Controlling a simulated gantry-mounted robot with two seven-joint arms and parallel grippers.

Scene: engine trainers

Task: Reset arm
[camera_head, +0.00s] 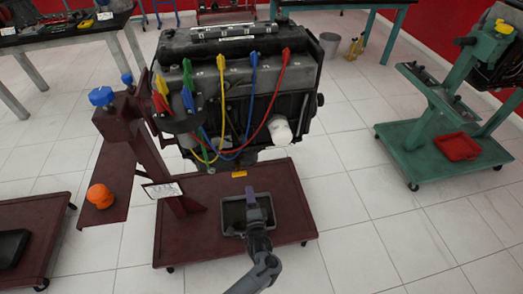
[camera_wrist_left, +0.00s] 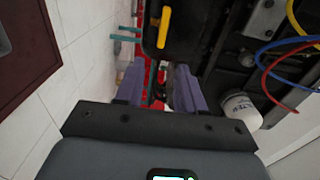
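My left gripper (camera_head: 251,200) is in front of the engine, above the dark drip tray (camera_head: 232,217) on the maroon stand base in the head view. In the left wrist view its two purple fingers (camera_wrist_left: 157,80) stand apart with a gap between them, and I see nothing held. The engine (camera_head: 235,90) hangs on its maroon stand (camera_head: 150,150) with red, blue, yellow and green cables. The engine underside with a yellow part (camera_wrist_left: 163,28) lies ahead of the fingers in the wrist view. My right gripper is in neither view.
A white filter (camera_head: 280,130) sticks out of the engine's lower right; it also shows in the wrist view (camera_wrist_left: 241,110). A green stand with a red tray (camera_head: 457,147) is at right. Tiled floor is clear between stands.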

